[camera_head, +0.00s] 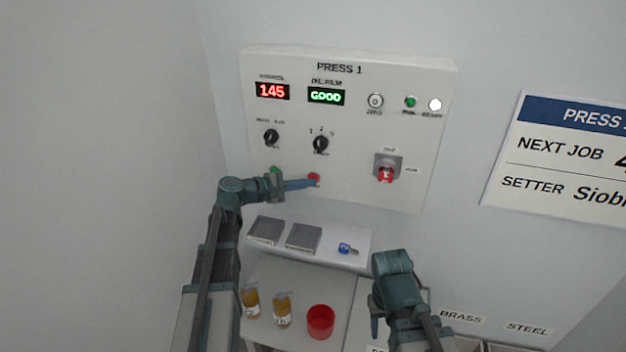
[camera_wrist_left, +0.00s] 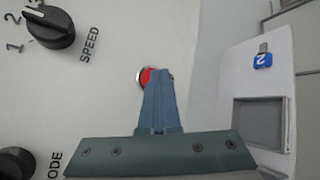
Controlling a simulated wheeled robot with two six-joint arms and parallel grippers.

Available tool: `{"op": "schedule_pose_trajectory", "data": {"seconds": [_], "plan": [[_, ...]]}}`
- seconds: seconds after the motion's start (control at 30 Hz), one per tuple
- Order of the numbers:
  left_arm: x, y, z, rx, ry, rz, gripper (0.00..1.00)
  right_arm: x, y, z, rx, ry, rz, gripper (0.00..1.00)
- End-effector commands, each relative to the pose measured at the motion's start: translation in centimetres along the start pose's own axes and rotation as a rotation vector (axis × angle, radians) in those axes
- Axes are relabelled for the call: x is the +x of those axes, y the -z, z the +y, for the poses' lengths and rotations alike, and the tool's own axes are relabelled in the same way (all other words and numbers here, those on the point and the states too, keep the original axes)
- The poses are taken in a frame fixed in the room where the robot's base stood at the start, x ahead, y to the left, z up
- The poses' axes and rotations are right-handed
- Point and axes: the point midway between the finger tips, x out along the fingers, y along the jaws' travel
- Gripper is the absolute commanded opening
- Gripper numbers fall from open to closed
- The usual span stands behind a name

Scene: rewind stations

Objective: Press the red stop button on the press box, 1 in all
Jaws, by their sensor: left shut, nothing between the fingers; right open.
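The press box (camera_head: 345,130) is a pale panel on the wall, marked PRESS 1. Its red stop button (camera_head: 314,177) sits low on the panel, and it also shows in the left wrist view (camera_wrist_left: 147,76), partly covered by my fingers. My left gripper (camera_head: 312,182) is shut and empty, with its fingertips at the red button; I cannot tell whether they touch it. The left wrist view shows the shut fingers (camera_wrist_left: 158,90) pointing at the button.
A green button (camera_head: 275,170) is left of the red one. A red rotary switch (camera_head: 386,173) is at the right. Below, a shelf (camera_head: 345,262) holds two grey trays and a blue tag (camera_head: 347,248). Two amber bottles and a red cup (camera_head: 320,322) stand lower.

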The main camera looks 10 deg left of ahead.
Motion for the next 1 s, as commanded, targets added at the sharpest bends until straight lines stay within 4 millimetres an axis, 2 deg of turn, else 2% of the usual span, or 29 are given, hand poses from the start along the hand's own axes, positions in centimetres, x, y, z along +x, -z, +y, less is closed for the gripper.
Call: {"op": "schedule_pose_trajectory", "data": {"seconds": [1.0], "plan": [[-1.1, -0.8, -0.8, 0.0, -0.001, 0.001, 0.0, 0.0, 0.0, 0.0, 0.0, 0.0, 0.0, 0.5]]}}
